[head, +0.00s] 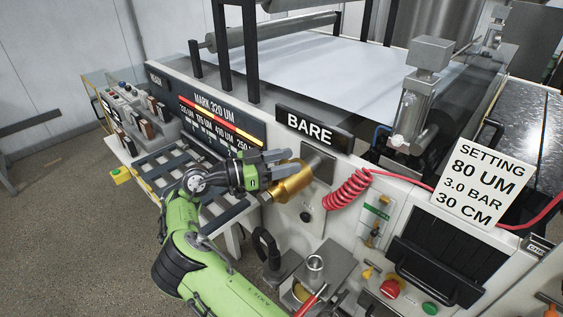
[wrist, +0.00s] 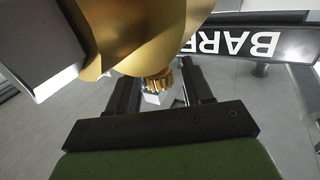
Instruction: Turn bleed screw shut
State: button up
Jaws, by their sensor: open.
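A gold, rounded housing (head: 292,182) sticks out from the machine's front panel below the BARE sign. In the wrist view, the same gold housing (wrist: 145,30) fills the top. A small knurled gold screw (wrist: 159,80) sits at its lower edge, with a pale block-like piece below it. My gripper (head: 277,158) is open beside the housing in the head view. In the wrist view, my open gripper (wrist: 160,82) has one dark finger on each side of the screw. A gap shows by the right finger; contact at the left finger cannot be told.
The BARE sign (head: 314,129) is just above the housing. A coiled red hose (head: 347,193) hangs close to its right. A dark slatted rack (head: 185,175) lies to the left under my arm. A metal block with a red-handled tool (head: 311,300) is below.

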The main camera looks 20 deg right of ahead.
jog(key=w+a+p, duration=0.1)
jog(key=a+p, duration=0.1)
jog(key=a, duration=1.3)
jog(key=shift+w+a, duration=0.25)
jog(key=shift+a, duration=0.05)
